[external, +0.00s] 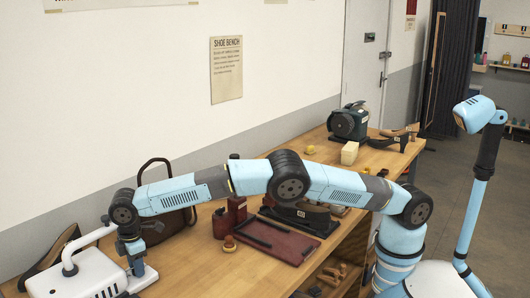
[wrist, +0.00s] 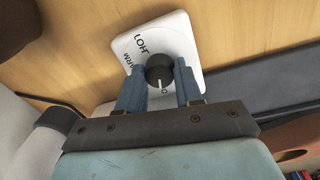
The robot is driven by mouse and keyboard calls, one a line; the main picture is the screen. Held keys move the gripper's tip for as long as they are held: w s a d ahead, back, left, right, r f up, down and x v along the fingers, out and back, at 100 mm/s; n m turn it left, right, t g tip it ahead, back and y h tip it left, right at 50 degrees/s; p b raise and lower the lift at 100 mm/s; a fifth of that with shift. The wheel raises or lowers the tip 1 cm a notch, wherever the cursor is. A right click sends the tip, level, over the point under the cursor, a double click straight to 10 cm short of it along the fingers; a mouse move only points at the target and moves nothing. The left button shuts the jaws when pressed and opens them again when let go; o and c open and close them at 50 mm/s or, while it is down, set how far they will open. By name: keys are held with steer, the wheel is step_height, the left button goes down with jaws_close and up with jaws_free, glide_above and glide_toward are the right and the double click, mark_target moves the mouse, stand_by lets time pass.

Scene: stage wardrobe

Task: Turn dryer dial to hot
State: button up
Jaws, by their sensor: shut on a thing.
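The dryer (external: 92,272) is a white unit with a bent white tube at the lower left of the external view. In the wrist view its white dial plate (wrist: 184,37) carries a round black dial (wrist: 159,68) with a white pointer line. HOT is printed at the plate's upper left, WARM below it, and a label partly hidden by my gripper near the bottom. The pointer faces down toward that hidden label, away from HOT. My gripper (wrist: 160,72), also in the external view (external: 136,270), is shut on the dial, a blue finger on each side.
The wooden bench (external: 190,262) runs along the wall. A dark handbag (external: 165,222), red bottles (external: 228,219) and a dark red tray (external: 278,241) stand right of the dryer, below my arm. A dark green machine (external: 349,122) is at the far end.

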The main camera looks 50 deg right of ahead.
steer(key=shift+m, duration=0.4)
steer(key=m, duration=0.2)
steer(key=shift+m, duration=0.4)
steer(key=m, duration=0.3)
steer(key=shift+w+m, duration=0.1)
steer(key=shift+m, duration=0.2)
steer(key=m, duration=1.1)
steer(key=shift+g, duration=0.4)
steer(key=m, duration=0.3)
steer(key=shift+m, duration=0.3)
steer(key=m, duration=0.3)
steer(key=shift+w+r+m, duration=0.1)
steer(key=shift+m, duration=2.1)
